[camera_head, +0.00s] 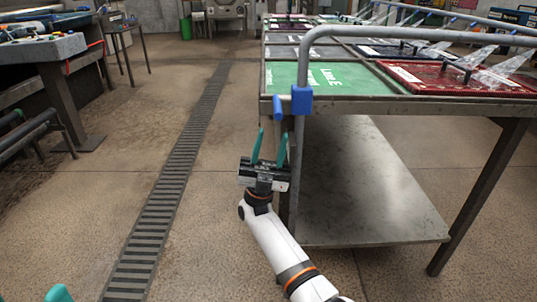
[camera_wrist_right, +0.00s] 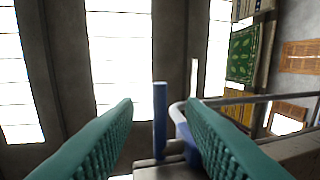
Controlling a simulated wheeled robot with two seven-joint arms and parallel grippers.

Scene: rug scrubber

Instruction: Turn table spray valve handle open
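The blue valve body (camera_head: 301,100) sits on the grey bent pipe at the table's near left corner. Its blue handle (camera_head: 277,108) sticks up on the left of the body. In the right wrist view, the handle (camera_wrist_right: 160,120) stands upright between my fingers in the picture, with the valve body (camera_wrist_right: 188,145) to its right, partly behind a finger. My right gripper (camera_head: 270,142) is open and empty, just below the handle, teal fingers pointing up; no contact shows. Only a teal fingertip of my left gripper (camera_head: 58,293) shows at the bottom left.
The metal table (camera_head: 390,112) carries green and red framed screens (camera_head: 325,78), with a lower shelf (camera_head: 370,195) beneath. The grey pipe (camera_head: 400,32) runs over the tabletop. A floor drain grate (camera_head: 165,200) crosses open floor to the left. A workbench (camera_head: 40,50) stands far left.

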